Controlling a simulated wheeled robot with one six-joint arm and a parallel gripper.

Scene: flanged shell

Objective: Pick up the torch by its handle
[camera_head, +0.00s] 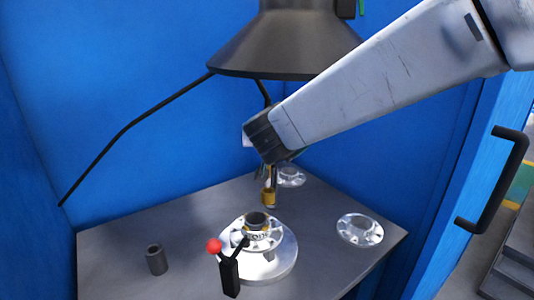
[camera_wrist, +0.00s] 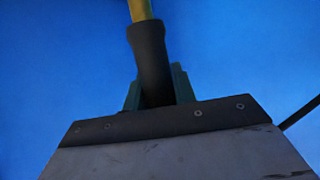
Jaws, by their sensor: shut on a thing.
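The torch has a black handle (camera_wrist: 151,65) and a yellow shaft (camera_wrist: 140,9), which runs out of the top of the wrist view. My gripper (camera_wrist: 160,88) has its greenish fingers on both sides of the handle and is shut on it. In the head view my gripper (camera_head: 271,170) is above the table, below the dark lamp-like hood. The torch's yellow end (camera_head: 268,197) hangs below it, over the back of the table. Most of the handle is hidden behind my gripper and arm there.
The grey table (camera_head: 190,225) holds a round metal fixture (camera_head: 275,268) with a flanged part, a red-knobbed lever (camera_head: 214,246), a dark cylinder (camera_head: 156,259) and a flange (camera_head: 360,230). Another flange (camera_head: 292,176) lies at the back. A dark hood (camera_head: 285,45) hangs above; blue walls enclose the table.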

